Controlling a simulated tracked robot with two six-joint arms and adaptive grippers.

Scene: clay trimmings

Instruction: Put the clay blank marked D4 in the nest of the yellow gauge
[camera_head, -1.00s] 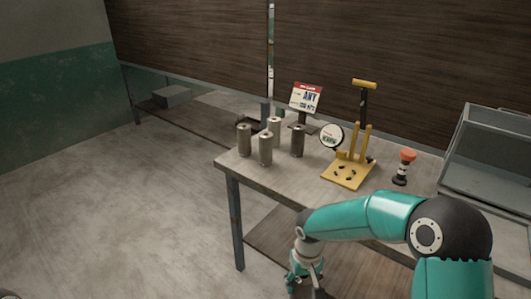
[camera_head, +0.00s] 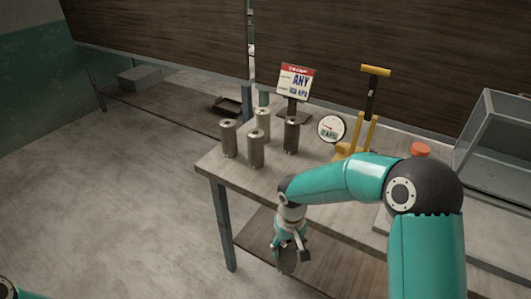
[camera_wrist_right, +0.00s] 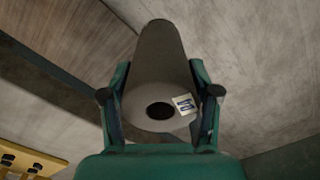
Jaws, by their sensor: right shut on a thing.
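My right gripper (camera_head: 289,246) is shut on a grey clay blank (camera_head: 287,262), held in front of the table's near edge. In the right wrist view the blank (camera_wrist_right: 160,60) is a cylinder with a dark hole in its end, between both fingers of the gripper (camera_wrist_right: 160,100). It bears a small white tag with blue marking, turned and not clearly legible. The yellow gauge (camera_head: 371,120) stands on the table with a tall handle; my right arm hides most of its base. A yellow plate (camera_wrist_right: 30,158) shows at the wrist view's lower left. My left gripper is out of view.
Several grey cylinders (camera_head: 257,151) stand at the table's left. Behind them is a sign (camera_head: 296,81); a round dial (camera_head: 331,128) is beside the gauge. An orange-topped item (camera_head: 421,149) is partly hidden by my arm. A glass-sided case (camera_head: 497,140) stands at right.

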